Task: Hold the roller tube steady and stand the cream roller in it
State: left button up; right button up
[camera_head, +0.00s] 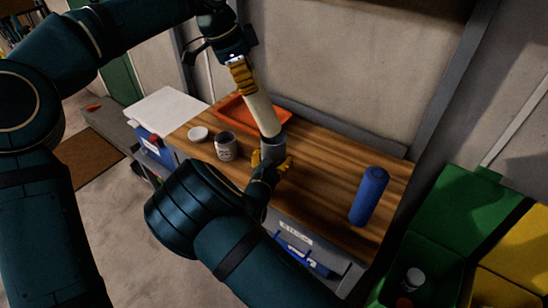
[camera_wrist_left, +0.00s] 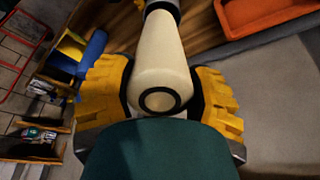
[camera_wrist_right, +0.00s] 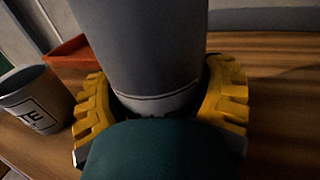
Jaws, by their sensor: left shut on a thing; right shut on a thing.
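The cream roller (camera_head: 259,107) hangs nearly upright, slightly tilted in the head view. My left gripper (camera_head: 242,76) is shut on its upper end; the left wrist view shows the roller (camera_wrist_left: 160,55) between the yellow fingers (camera_wrist_left: 160,98). The grey roller tube (camera_head: 273,147) stands on the wooden bench directly below. My right gripper (camera_head: 271,161) is shut around the tube, which fills the right wrist view (camera_wrist_right: 145,45).
A labelled grey cup (camera_head: 227,148) and a small white round dish (camera_head: 197,133) stand left of the tube. An orange tray (camera_head: 284,114) lies behind it. A blue cylinder (camera_head: 369,196) stands on the right of the bench (camera_head: 325,190), with bare wood between. Green bins (camera_head: 450,215) are beyond.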

pick_arm(q)
jog(key=shift+f, duration=1.35)
jog(key=o, duration=0.9)
jog(key=shift+f, duration=0.25)
jog(key=shift+c, duration=0.2)
jog(key=o, duration=0.6)
jog(key=shift+c, duration=0.2)
jog(key=shift+r, duration=0.1)
jog(key=v, duration=1.2)
pick_arm(e)
jog(key=o, duration=1.1)
jog(key=shift+c, duration=0.2)
